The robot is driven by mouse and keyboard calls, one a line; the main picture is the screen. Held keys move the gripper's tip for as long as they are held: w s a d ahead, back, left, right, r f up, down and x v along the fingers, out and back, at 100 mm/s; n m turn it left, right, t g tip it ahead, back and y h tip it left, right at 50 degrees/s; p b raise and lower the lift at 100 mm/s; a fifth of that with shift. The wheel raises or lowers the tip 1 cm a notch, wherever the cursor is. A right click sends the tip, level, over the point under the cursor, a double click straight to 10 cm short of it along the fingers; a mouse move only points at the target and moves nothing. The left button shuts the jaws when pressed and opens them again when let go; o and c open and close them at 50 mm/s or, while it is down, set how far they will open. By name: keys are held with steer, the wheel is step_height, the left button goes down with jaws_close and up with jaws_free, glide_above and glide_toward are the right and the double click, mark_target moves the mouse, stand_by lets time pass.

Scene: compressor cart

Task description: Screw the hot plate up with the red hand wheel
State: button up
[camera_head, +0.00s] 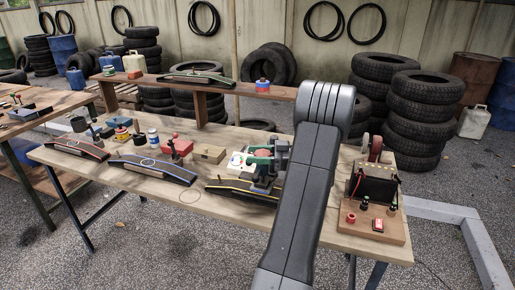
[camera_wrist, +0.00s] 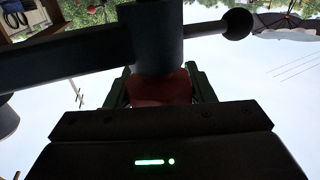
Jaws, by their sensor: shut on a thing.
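My gripper (camera_head: 258,157) is at the middle of the bench, low over the tyre piece with the yellow edge (camera_head: 228,186). In the wrist view its two dark green fingers (camera_wrist: 161,88) are shut on a red part, which looks like the red hand wheel (camera_wrist: 160,86). A dark round post (camera_wrist: 158,40) stands directly against the red part, with a thick dark arm (camera_wrist: 65,62) to the left and a ball-ended bar (camera_wrist: 232,24) to the right. In the head view a dark clamp body (camera_head: 264,186) shows below my gripper. I cannot make out the hot plate clearly.
Tyre pieces with red (camera_head: 76,148) and blue (camera_head: 150,170) edges lie to the left. A wooden box (camera_head: 208,154) and a white box (camera_head: 237,163) are close by. A black unit (camera_head: 376,184) stands at right. A raised shelf (camera_head: 235,89) runs behind. The front bench edge is fairly clear.

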steer(key=shift+s+r+n+g+p, duration=0.1)
steer(key=shift+r+n+g+p, duration=0.1)
steer(key=shift+n+g+p, duration=0.5)
steer(key=shift+r+n+g+p, duration=0.2)
steer(key=shift+n+g+p, duration=0.1)
steer(key=shift+g+p, duration=0.7)
steer(key=n+g+p, duration=0.1)
steer(key=p, duration=0.3)
steer(key=n+g+p, duration=0.1)
steer(key=p, duration=0.3)
steer(key=shift+s+r+g+h, duration=0.15)
steer(key=shift+r+g+h, duration=0.05)
steer(key=shift+g+h, duration=0.2)
steer(key=n+g+p, duration=0.1)
steer(key=p, duration=0.5)
steer(key=shift+f+h+p, duration=0.1)
steer(key=shift+h+p, duration=0.2)
steer(key=shift+s+f+n+g+p, duration=0.25)
steer(key=shift+g+p, duration=0.35)
steer(key=shift+p, duration=0.75)
steer(key=shift+w+f, duration=0.1)
steer(key=o, duration=1)
steer(key=shift+f, duration=0.1)
